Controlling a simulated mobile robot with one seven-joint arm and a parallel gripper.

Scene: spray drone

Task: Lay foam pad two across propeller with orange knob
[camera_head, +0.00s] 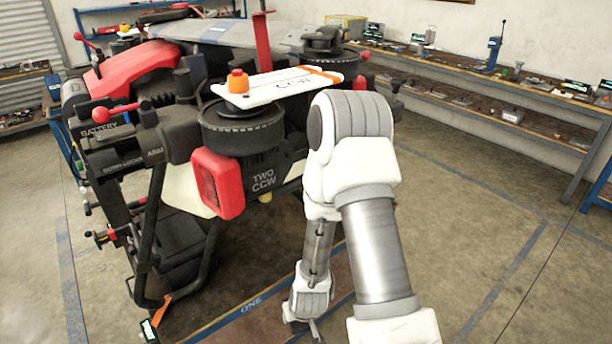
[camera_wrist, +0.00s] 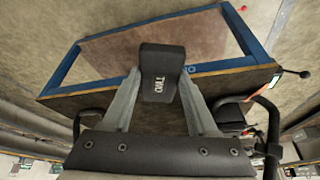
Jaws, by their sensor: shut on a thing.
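The white propeller (camera_head: 285,84) with an orange knob (camera_head: 237,82) and orange stripes lies on a black motor (camera_head: 240,125) of the drone, above the label TWO CCW. In the wrist view, my gripper (camera_wrist: 160,78) is shut on a dark foam pad (camera_wrist: 160,65) marked TWO, held between its two grey fingers. In the head view, my gripper (camera_head: 314,328) is low at the bottom edge, well below the propeller and partly cut off. The pad cannot be made out there.
Below the arm is a brown, blue-edged platform (camera_head: 262,312) marked ONE; it also shows in the wrist view (camera_wrist: 100,50). The drone's frame, red lamp (camera_head: 217,182) and black landing leg (camera_head: 150,240) stand left of my arm. Workbenches (camera_head: 480,95) line the back wall. Floor at right is clear.

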